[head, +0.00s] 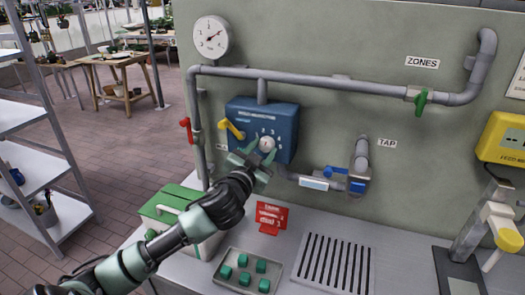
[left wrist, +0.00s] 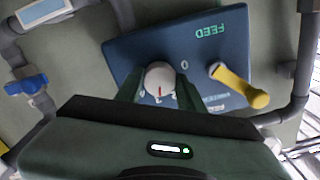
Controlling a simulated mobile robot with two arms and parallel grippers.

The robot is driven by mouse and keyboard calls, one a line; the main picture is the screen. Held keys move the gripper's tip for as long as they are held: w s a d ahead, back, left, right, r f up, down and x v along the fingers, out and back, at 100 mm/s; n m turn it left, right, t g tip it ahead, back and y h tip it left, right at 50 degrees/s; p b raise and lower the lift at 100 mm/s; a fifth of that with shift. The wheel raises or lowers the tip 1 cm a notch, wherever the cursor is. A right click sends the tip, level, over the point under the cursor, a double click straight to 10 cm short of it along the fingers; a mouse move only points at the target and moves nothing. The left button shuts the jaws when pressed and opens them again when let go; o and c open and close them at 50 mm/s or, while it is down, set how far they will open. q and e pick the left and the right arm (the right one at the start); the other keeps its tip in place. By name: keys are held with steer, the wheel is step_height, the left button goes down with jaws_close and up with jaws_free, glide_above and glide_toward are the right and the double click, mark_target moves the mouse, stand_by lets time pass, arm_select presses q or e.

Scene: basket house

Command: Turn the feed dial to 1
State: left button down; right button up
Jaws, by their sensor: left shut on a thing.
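The feed dial (head: 267,144) is a pale round knob on the front of a blue box (head: 283,117) on the wall. Numbers are printed around it, too small to read surely in the head view. My left gripper (head: 258,155) is shut on the dial, one finger on each side. In the left wrist view, which is upside down, the dial (left wrist: 160,76) shows a red mark on its face, and a 0 and the word FEED are on the box (left wrist: 139,50). The fingers hide some of the numbers. My right gripper is not in view.
A yellow lever (head: 236,131) sits on the box beside the dial. Grey pipes with red (head: 186,126), green (head: 421,102) and blue (head: 357,186) handles surround it. Below are a green-lidded box (head: 166,203), a red sign (head: 271,214) and a tray (head: 226,283) of green blocks.

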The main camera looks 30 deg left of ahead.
arm_select(q)
steer(key=n, duration=0.6)
steer(key=shift+d+n, duration=0.1)
steer(key=shift+n, duration=0.3)
steer(key=n+p, duration=0.2)
steer(key=n, duration=0.1)
steer(key=shift+r+n, duration=0.1)
steer(key=shift+n, duration=0.3)
steer(key=shift+n+p, duration=1.2)
steer(key=shift+n, duration=0.9)
steer(key=c, duration=0.9)
jaws_free()
